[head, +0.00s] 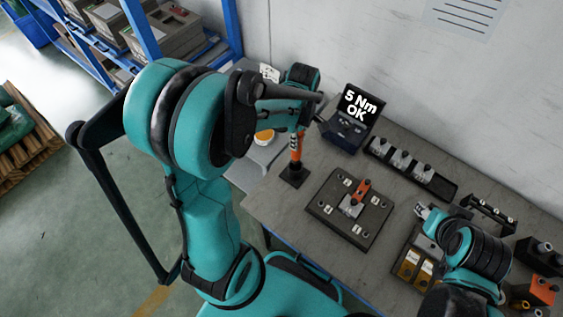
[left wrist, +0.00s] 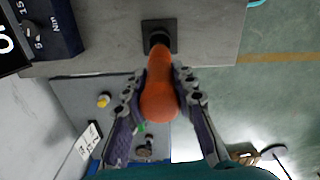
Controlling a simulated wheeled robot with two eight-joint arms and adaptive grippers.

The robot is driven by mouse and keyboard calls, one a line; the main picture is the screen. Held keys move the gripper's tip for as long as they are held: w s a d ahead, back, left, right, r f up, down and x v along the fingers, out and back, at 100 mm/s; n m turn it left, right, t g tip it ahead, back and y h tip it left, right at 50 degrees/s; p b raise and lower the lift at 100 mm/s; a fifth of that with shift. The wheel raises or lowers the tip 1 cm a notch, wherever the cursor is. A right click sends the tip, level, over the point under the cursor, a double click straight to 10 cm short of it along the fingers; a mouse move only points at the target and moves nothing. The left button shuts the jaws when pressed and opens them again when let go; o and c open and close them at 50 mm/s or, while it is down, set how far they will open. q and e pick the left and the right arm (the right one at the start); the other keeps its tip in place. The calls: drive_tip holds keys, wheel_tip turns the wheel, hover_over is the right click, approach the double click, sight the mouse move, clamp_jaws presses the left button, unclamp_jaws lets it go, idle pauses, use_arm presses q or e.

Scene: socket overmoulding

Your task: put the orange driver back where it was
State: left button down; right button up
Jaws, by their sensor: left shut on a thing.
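The orange driver (head: 296,148) is upright, its lower end at the black square stand (head: 293,176) near the table's left edge. In the left wrist view the driver (left wrist: 160,92) points at the stand (left wrist: 158,28), with its dark lower end over or in the stand's centre. I cannot tell how deeply it sits. My left gripper (left wrist: 158,88) is shut on the driver, one finger on each side of the handle. In the head view the arm partly hides this gripper. My right gripper (head: 424,211) is above the right part of the table; its jaw opening is unclear.
A dark fixture plate (head: 325,210) with an orange-handled clamp (head: 361,189) lies right of the stand. Behind are a display (head: 357,104) reading "5 Nm OK" and a black tray (head: 440,187) of several parts.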

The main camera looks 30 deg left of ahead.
sight(297, 155)
use_arm(q)
wheel_tip(297, 155, down, 5)
drive_tip(key=shift+d+r+b, duration=0.1)
drive_tip(key=shift+d+b, duration=0.05)
drive_tip(key=shift+b, duration=0.35)
wheel_tip(297, 155, down, 4)
drive_tip(key=shift+r+b, duration=0.2)
drive_tip(key=shift+b, duration=0.2)
drive_tip(key=shift+w+f, duration=0.1)
drive_tip(key=shift+f, duration=0.25)
drive_tip(key=shift+f, duration=0.1)
drive_tip(key=c, duration=1.2)
unclamp_jaws()
